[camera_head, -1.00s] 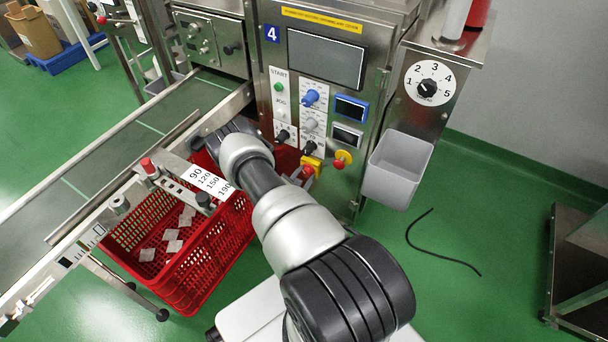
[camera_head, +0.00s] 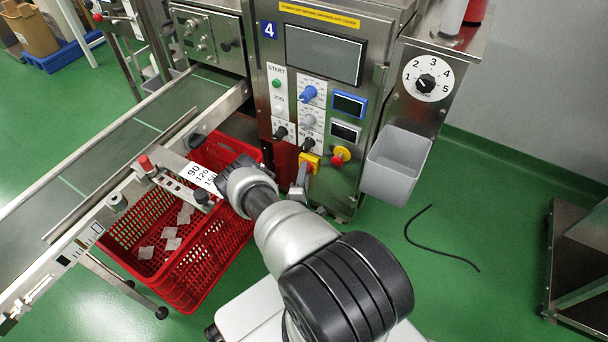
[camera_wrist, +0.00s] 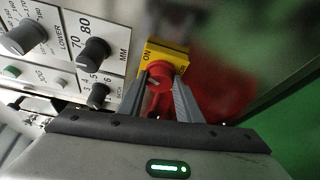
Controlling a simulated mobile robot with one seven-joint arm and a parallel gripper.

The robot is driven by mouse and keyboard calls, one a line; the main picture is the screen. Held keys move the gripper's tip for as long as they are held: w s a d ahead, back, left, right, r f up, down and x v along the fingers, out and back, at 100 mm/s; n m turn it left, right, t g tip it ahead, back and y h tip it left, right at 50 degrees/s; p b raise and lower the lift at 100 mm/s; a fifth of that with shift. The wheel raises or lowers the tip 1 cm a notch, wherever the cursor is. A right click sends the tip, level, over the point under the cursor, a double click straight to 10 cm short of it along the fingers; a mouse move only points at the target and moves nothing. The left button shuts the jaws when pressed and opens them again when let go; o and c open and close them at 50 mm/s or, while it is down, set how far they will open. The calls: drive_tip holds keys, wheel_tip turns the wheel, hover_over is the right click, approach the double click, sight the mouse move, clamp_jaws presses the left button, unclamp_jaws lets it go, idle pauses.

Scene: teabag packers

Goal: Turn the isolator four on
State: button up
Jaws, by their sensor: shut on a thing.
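The isolator on the machine marked 4 is a red knob (camera_wrist: 160,72) on a yellow plate (camera_wrist: 167,52) with the word ON at its upper left in the wrist view. In the head view its yellow plate (camera_head: 312,158) sits low on the steel front panel, and the knob is partly hidden by my gripper (camera_head: 301,180). In the wrist view my gripper (camera_wrist: 160,84) is shut on the red knob, one finger on each side. The knob's exact turn is hard to read.
A red and yellow emergency button (camera_head: 341,155) is close to the right of the isolator. A grey bin (camera_head: 396,165) hangs farther right. Black knobs (camera_wrist: 94,50) are on the left in the wrist view. A red crate (camera_head: 185,265) stands below the conveyor (camera_head: 120,150).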

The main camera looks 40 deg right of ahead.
drive_tip(key=m, duration=0.1)
drive_tip(key=m+h, duration=0.1)
drive_tip(key=m, duration=0.1)
drive_tip(key=m+t, duration=0.1)
drive_tip(key=shift+f+m, duration=0.25)
drive_tip(key=shift+m, duration=0.05)
drive_tip(key=shift+h, duration=0.3)
drive_tip(key=o, duration=1)
drive_tip(key=shift+o, duration=0.2)
